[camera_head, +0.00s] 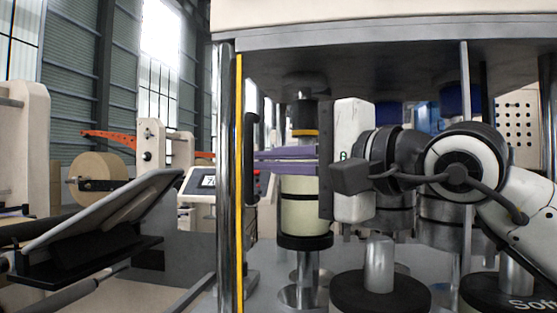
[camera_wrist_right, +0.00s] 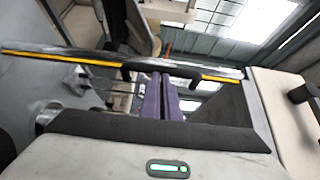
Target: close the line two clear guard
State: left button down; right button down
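The clear guard shows edge-on in the head view as a tall yellow-edged strip (camera_head: 239,180) beside a chrome post. A black handle (camera_head: 251,120) stands upright just right of it. The clear panel itself is hard to make out. In the wrist view the yellow edge (camera_wrist_right: 60,55) crosses the top, with the black handle (camera_wrist_right: 140,70) on it. My right gripper (camera_head: 258,161) points left, its two purple fingers close together with nothing seen between them. Its fingertips (camera_wrist_right: 162,76) are at the handle; I cannot tell if they touch. My left gripper is out of view.
Rollers and spindles (camera_head: 379,265) stand behind and below my right arm under the machine's canopy (camera_head: 380,65). A chrome post (camera_head: 225,180) stands at left. A small display (camera_head: 205,182), a tilted grey panel (camera_head: 100,210) and a kraft roll (camera_head: 97,178) are further left.

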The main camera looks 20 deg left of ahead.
jog(key=w+d+b+v, duration=0.1)
jog(key=w+b+v, duration=0.1)
jog(key=v, duration=1)
jog(key=shift+w+d, duration=0.2)
jog(key=shift+d, duration=0.2)
